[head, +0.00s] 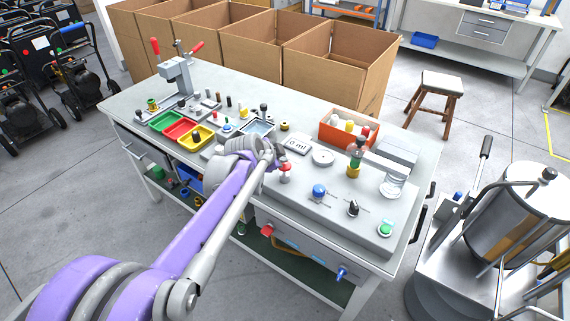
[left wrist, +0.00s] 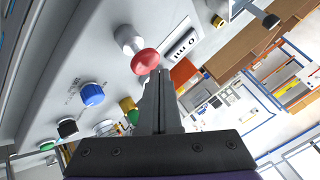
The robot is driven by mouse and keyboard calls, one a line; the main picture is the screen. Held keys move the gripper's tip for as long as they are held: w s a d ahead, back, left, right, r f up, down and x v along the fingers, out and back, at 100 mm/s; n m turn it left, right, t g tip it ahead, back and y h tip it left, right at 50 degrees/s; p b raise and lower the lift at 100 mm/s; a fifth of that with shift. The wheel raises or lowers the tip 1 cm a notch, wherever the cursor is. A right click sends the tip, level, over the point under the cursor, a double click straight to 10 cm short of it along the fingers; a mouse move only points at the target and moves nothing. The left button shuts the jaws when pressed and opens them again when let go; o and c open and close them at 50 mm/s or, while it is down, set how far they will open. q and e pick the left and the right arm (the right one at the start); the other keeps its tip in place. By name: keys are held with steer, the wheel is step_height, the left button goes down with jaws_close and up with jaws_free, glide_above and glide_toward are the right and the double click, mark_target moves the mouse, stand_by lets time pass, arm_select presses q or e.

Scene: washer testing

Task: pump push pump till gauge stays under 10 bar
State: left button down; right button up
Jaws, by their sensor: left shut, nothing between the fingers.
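The pump (head: 285,173) has a red mushroom-shaped knob on a pale stem and stands on the grey panel of the bench. In the left wrist view its red knob (left wrist: 145,62) is right at the fingertips. My left gripper (head: 275,158) is shut and empty beside the knob; its closed fingers show in the left wrist view (left wrist: 158,78). I cannot tell whether they touch the knob. A round white dial (head: 322,157), likely the gauge, lies behind the pump; its reading is too small to read. A display (head: 297,146) reads "0 ml". My right gripper is not in view.
The panel carries a blue knob (head: 319,191), a black knob (head: 353,208) and a green button (head: 385,228). Coloured trays (head: 181,131) lie left. A steel tank (head: 515,210) stands right of the bench.

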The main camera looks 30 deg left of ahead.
arm_select(q)
steer(key=shift+f, duration=0.2)
stand_by(0.4)
steer(key=shift+f, duration=0.25)
steer(key=shift+f+b, duration=0.5)
stand_by(0.6)
steer(key=shift+r, duration=0.1)
steer(key=shift+r+p, duration=0.8)
steer(key=shift+p, duration=0.05)
step_height(320, 180, up, 6)
steer(key=p, duration=0.4)
steer(key=shift+r+p, duration=0.1)
steer(key=shift+p, duration=0.2)
stand_by(3.4)
